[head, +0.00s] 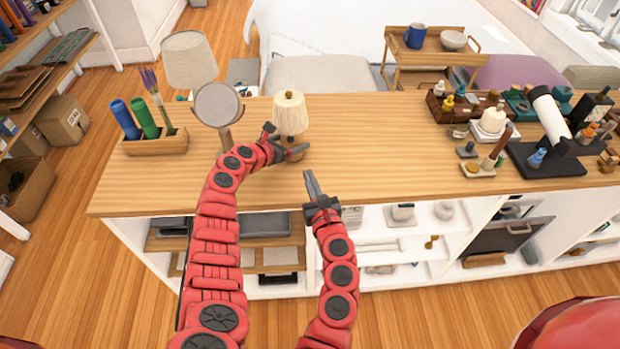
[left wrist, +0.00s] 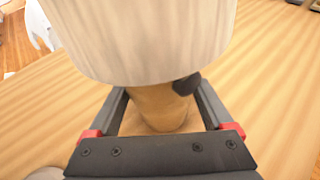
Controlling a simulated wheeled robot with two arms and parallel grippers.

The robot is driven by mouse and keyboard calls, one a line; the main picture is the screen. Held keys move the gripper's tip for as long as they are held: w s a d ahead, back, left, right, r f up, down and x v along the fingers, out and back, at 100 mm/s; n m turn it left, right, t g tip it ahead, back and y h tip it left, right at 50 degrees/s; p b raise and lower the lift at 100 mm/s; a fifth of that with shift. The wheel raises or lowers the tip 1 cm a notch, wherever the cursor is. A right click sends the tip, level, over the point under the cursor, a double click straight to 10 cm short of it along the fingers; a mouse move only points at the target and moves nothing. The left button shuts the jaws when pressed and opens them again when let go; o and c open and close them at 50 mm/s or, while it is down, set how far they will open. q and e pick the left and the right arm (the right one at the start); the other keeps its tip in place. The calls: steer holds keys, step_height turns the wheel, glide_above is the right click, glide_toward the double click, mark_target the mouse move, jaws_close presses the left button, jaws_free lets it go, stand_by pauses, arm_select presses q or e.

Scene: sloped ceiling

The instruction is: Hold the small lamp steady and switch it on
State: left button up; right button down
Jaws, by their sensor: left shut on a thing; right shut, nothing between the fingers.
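The small lamp (head: 290,112) stands upright on the wooden counter, with a pale pleated shade and a tan base. My left gripper (head: 286,141) is shut on its base below the shade. In the left wrist view the shade (left wrist: 140,38) fills the top and the tan base (left wrist: 158,108) stands between the fingers. A small dark knob (left wrist: 186,84) sticks out on the base's right side, just under the shade; its on or off state cannot be told. My right gripper (head: 309,175) is shut and empty, in front of and below the lamp, apart from it.
A round mirror (head: 217,104) and a larger lamp (head: 189,60) stand left of the small lamp. A wooden holder (head: 155,146) with green and blue rolls is farther left. The counter (head: 380,140) is clear right of the lamp, up to several bottles and trays.

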arm_select(q)
steer(key=o, duration=1.6)
steer(key=shift+c, duration=0.2)
steer(key=shift+s+a+r, duration=0.1)
steer(key=shift+s+a, duration=0.25)
steer(key=v, duration=1.1)
steer(key=shift+r, duration=0.1)
